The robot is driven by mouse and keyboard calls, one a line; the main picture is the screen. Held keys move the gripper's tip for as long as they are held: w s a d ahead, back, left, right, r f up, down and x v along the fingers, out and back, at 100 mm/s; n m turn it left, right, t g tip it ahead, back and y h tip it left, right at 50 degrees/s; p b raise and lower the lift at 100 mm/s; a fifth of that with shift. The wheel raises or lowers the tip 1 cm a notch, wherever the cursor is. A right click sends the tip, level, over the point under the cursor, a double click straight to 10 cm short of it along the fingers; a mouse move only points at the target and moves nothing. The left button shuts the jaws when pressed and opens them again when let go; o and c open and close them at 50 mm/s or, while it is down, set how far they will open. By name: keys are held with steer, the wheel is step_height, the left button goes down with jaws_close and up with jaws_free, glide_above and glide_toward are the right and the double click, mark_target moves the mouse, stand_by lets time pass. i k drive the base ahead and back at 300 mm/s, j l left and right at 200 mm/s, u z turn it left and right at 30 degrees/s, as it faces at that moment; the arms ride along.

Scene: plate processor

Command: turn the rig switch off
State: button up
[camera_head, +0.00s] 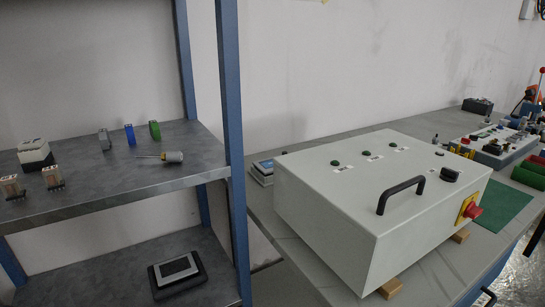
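A large light grey control box (335,220) sits on the bench, raised on small wooden blocks. Its sloped top carries a black handle (400,194), small round green buttons (336,162) with white labels, and a black knob-like part (450,174) near the right edge. A red rotary switch (474,211) on a yellow plate is mounted on the right end face. Which of these is the rig switch is not marked legibly, and no switch position can be read. My gripper is not in view.
A blue-posted shelf (232,110) with small modules and a screwdriver (165,156) stands at the left, close to the box. Behind the box to the right are a second panel (500,145), a green mat (500,205) and green bins (530,174). The bench behind the box is mostly clear.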

mark_target(464, 141)
steer(key=z, duration=1.25)
steer(key=k+l+z, duration=0.15)
steer(key=k+z, duration=0.25)
steer(key=k, duration=0.25)
steer(key=i+z, duration=0.15)
steer(key=z, duration=0.2)
steer(key=i+l+z, duration=0.1)
steer(key=z, duration=0.25)
steer(key=i+z, duration=0.2)
steer(key=z, duration=0.15)
steer(key=i+j, duration=0.15)
steer(key=i, duration=0.3)
steer(key=i+j, duration=0.15)
steer(key=i, duration=0.3)
steer(key=i+j, duration=0.15)
steer(key=i, duration=0.3)
